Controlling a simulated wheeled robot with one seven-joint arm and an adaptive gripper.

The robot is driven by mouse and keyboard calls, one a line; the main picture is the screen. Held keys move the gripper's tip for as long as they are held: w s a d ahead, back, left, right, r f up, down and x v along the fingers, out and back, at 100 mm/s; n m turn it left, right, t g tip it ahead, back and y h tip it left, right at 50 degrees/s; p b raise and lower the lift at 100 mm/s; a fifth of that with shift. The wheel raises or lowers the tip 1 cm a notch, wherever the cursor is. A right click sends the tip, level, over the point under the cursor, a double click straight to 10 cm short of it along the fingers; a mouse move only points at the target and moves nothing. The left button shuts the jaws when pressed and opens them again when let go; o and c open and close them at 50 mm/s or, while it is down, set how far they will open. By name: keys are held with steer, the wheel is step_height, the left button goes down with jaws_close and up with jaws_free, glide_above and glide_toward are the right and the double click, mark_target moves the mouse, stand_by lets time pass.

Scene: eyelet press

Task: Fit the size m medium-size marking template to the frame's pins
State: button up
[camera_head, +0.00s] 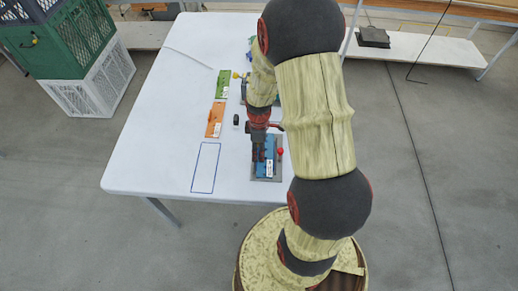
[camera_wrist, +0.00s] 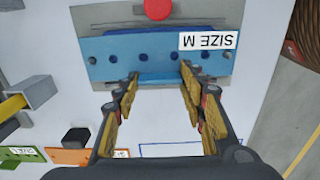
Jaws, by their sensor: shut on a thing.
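The blue size M template (camera_wrist: 158,65) is a flat strip with a white SIZE M label and a row of dark round spots. It lies over or just above the grey frame (camera_wrist: 115,15), which has a red knob (camera_wrist: 157,8). I cannot tell whether the pins are in the template's holes. My gripper (camera_wrist: 159,73) is shut on the template's near edge, its fingers set apart on it. In the head view the template (camera_head: 270,146) and frame (camera_head: 276,177) are partly hidden by my arm, and my gripper (camera_head: 258,154) is over the template's left side.
An orange strip (camera_head: 212,128) and a green strip (camera_head: 222,86) lie to the left on the white table (camera_head: 150,130). A small black block (camera_head: 236,120) stands near them. A blue outlined rectangle (camera_head: 193,172) is empty. A grey channel with a yellow bar (camera_wrist: 38,92) stands beside the frame.

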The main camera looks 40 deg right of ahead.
steer(key=o, duration=1.1)
steer(key=shift+o, duration=0.7)
steer(key=shift+r, duration=0.2)
steer(key=shift+r+p, duration=2)
steer(key=shift+r, duration=0.35)
